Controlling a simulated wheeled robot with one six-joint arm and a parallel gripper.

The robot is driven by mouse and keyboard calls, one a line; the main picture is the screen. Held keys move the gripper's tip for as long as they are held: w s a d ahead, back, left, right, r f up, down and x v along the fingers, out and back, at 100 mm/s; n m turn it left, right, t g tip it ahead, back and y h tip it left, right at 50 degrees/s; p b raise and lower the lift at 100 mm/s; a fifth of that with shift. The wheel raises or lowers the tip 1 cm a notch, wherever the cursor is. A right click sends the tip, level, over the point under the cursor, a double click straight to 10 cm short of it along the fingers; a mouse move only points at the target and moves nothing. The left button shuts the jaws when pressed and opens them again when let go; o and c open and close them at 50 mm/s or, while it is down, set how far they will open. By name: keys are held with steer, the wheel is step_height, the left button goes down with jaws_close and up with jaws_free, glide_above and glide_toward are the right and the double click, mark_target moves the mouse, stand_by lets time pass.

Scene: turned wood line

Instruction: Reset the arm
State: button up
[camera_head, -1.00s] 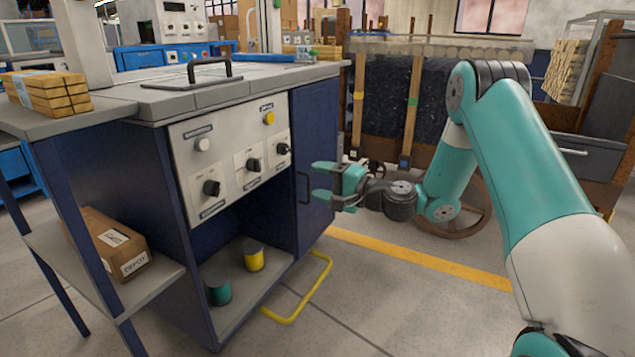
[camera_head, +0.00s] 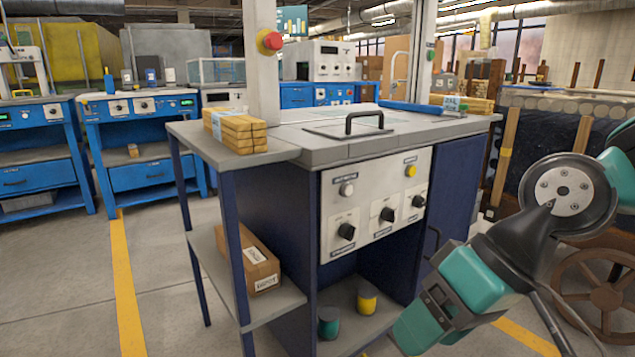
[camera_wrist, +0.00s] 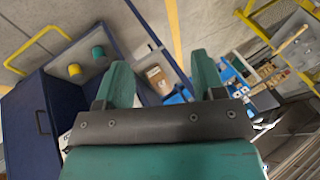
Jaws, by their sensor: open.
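My gripper (camera_head: 418,322) is at the lower right of the head view, in front of the machine cabinet's blue door. Its teal fingers also show in the wrist view (camera_wrist: 160,85), spread apart with nothing between them. My arm is folded in from the right edge, with the wrist bent and the gripper pointing down and left. The dark blue cabinet (camera_head: 275,215) with its grey top stands to the left of the gripper. The gripper looks apart from the cabinet, though the exact gap cannot be told.
The cabinet has a control panel (camera_head: 372,203) with knobs. A teal can (camera_head: 328,323) and a yellow can (camera_head: 366,298) stand inside. A cardboard box (camera_head: 248,262) lies on the side shelf, and wood strips (camera_head: 234,131) lie above. A spoked wheel (camera_head: 605,295) is at right. Left floor is clear.

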steer(key=s+d+r+n+h+p, duration=0.1)
steer(key=s+d+r+h+p, duration=0.15)
steer(key=s, duration=0.45)
step_height(320, 180, up, 36)
steer(key=p, duration=3.6)
steer(key=shift+w+d+g, duration=0.15)
steer(key=shift+w+g, duration=0.15)
